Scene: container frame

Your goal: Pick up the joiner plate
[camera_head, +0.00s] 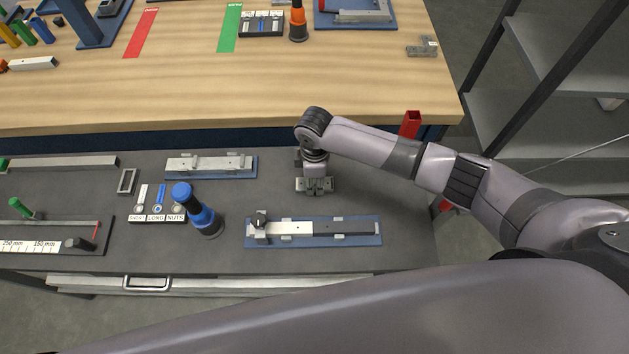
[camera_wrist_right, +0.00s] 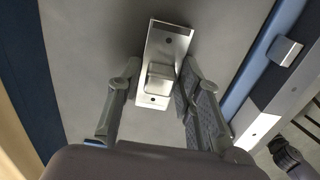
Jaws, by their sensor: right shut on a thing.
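The joiner plate (camera_wrist_right: 168,43) is a small metal plate with a hole near each end and a raised block in its middle. In the head view the plate (camera_head: 300,185) is at the grey bench's right part, mostly under my right gripper (camera_head: 315,182). In the right wrist view my right gripper (camera_wrist_right: 158,80) has one finger on each side of the raised block and is shut on it. I cannot tell whether the plate touches the bench or hangs just above it. My left gripper is not in view.
A blue fixture with a metal bar (camera_head: 365,240) lies in front; another fixture (camera_head: 170,174) lies left. A blue-and-black tool (camera_head: 207,222) stands beside a labelled parts tray (camera_head: 138,219). The wooden table (camera_head: 220,90) is behind, with a small metal part (camera_head: 416,51) at its right.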

